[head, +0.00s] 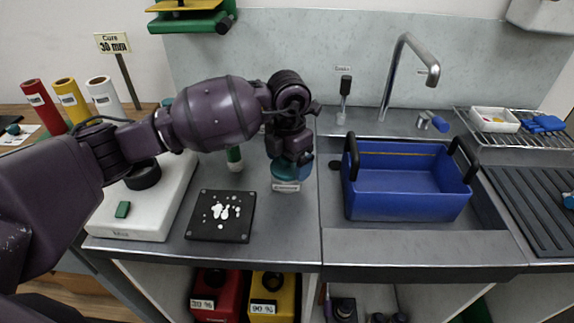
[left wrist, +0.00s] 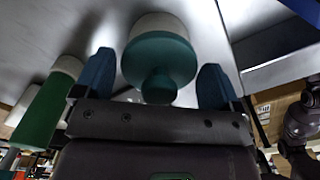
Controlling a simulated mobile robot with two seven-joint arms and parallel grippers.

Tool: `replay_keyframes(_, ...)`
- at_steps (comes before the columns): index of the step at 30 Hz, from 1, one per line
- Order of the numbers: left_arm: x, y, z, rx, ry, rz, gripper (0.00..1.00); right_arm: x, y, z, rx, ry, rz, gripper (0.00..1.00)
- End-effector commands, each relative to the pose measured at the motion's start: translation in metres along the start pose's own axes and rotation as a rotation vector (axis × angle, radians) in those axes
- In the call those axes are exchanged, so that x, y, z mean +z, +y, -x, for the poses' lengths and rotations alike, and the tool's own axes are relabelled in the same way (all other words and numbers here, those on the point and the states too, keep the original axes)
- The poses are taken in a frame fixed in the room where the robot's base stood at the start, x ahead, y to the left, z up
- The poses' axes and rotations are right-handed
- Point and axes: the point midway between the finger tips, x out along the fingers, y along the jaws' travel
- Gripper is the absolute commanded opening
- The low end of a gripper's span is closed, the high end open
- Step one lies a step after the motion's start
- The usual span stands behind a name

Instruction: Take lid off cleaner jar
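The cleaner jar (head: 286,186) is a small pale jar with a label and a teal lid (head: 284,172), standing on the grey counter left of the sink. My left gripper (head: 293,160) is right over it and hides part of the lid. In the left wrist view the teal lid (left wrist: 160,58) has a round knob (left wrist: 158,88), and the white jar body (left wrist: 158,24) shows beyond it. The blue fingers of my left gripper (left wrist: 157,84) are open, one on each side of the knob, with gaps between. My right gripper is not in view.
A green-and-white bottle (head: 234,158) stands left of the jar; it also shows in the left wrist view (left wrist: 45,105). A black plate (head: 240,232) with white pieces lies in front left. A blue tub (head: 408,205) sits in the sink, right of the jar.

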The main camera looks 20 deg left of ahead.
Motion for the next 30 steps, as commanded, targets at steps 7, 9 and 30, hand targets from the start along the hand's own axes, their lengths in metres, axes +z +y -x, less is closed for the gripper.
replay_keyframes(7,0.0,0.0,0.0,0.0,0.0,0.0,0.55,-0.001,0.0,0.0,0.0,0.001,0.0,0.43)
replay_keyframes(9,0.0,0.0,0.0,0.0,0.0,0.0,0.55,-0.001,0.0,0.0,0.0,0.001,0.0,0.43)
replay_keyframes(30,0.001,0.0,0.081,0.005,-0.005,0.0,0.55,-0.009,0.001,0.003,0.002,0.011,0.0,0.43)
